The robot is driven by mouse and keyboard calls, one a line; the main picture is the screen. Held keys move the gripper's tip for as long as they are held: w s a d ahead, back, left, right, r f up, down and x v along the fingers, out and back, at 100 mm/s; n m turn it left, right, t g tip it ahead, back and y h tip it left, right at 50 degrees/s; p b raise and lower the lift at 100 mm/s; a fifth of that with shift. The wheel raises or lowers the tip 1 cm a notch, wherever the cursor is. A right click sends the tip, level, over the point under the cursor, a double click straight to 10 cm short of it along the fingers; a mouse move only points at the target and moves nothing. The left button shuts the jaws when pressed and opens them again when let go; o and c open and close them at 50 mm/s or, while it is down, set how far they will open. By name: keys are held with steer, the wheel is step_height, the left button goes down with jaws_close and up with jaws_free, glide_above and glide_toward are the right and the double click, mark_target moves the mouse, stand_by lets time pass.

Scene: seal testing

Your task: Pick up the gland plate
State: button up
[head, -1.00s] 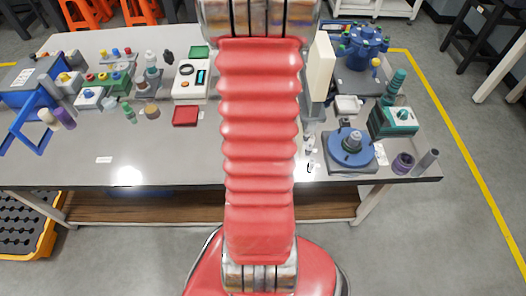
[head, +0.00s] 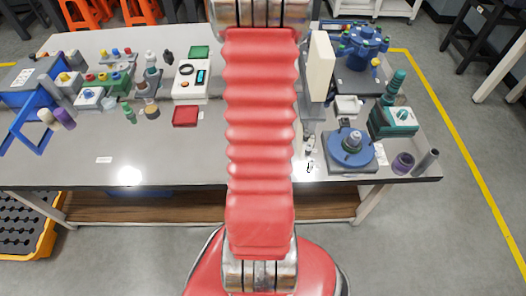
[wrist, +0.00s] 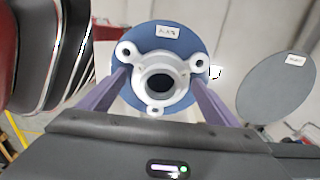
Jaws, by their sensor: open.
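In the wrist view, a pale grey three-lugged plate with a dark round central hole (wrist: 184,61), which looks like the gland plate, sits against a blue round disc (wrist: 190,42). The disc carries a small white label too blurred to read. My gripper (wrist: 161,80) is open, with one purple-grey finger at each side of the plate. The fingertips overlap the plate's sides in the picture; I cannot tell whether they touch it. In the head view, my red arm covers the middle of the bench and my gripper is hidden.
A grey labelled disc (wrist: 278,92) is right of the blue disc. In the head view, a blue round fixture (head: 338,158), a cream upright block (head: 320,66) and a teal device (head: 393,119) stand right. A white meter box (head: 190,91) and red tray (head: 185,116) are left.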

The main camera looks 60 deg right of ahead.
steer(key=shift+c, duration=0.6)
steer(key=c, duration=1.1)
steer(key=shift+c, duration=0.2)
step_height(320, 180, up, 10)
stand_by(0.3)
